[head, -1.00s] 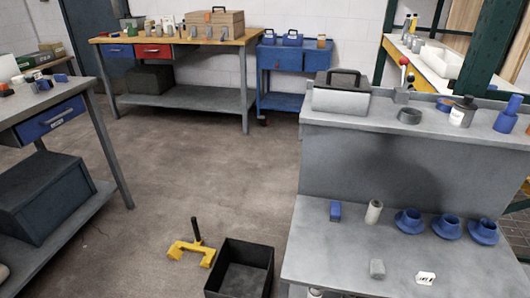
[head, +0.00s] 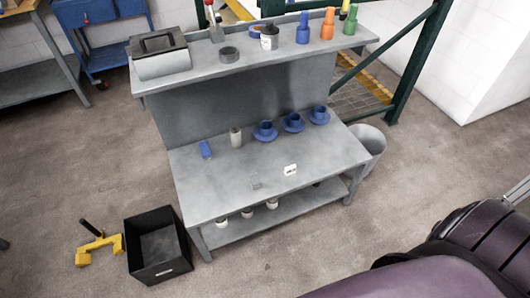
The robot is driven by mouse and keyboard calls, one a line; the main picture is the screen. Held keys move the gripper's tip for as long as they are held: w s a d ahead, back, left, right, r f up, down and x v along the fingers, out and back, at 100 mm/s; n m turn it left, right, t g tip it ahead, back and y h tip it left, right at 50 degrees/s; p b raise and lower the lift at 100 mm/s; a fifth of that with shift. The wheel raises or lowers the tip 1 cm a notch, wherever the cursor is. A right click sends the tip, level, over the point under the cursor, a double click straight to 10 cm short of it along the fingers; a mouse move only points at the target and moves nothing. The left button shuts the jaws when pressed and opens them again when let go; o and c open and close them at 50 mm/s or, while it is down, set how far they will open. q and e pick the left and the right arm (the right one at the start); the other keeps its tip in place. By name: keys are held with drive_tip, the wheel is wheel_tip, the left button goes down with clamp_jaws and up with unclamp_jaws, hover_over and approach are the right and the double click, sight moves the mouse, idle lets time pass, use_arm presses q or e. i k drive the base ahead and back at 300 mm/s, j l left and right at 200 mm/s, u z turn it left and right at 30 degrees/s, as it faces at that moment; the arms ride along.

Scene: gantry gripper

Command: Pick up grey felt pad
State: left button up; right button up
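A small grey piece (head: 255,182) lies near the front of the lower grey bench top (head: 222,192); it may be the grey felt pad, but it is too small to be sure. It lies left of a small white piece with dark marks (head: 290,169). Nothing is touching it. Neither of my grippers is in view.
On the bench stand blue flanged cups (head: 293,123), a pale cylinder (head: 236,137) and a blue block (head: 205,149). The raised shelf holds a grey toolbox (head: 160,57) and bottles. A black bin (head: 157,245) and yellow tool (head: 98,246) are on the floor.

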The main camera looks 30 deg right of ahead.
sight(256, 182)
drive_tip(key=z, duration=0.75)
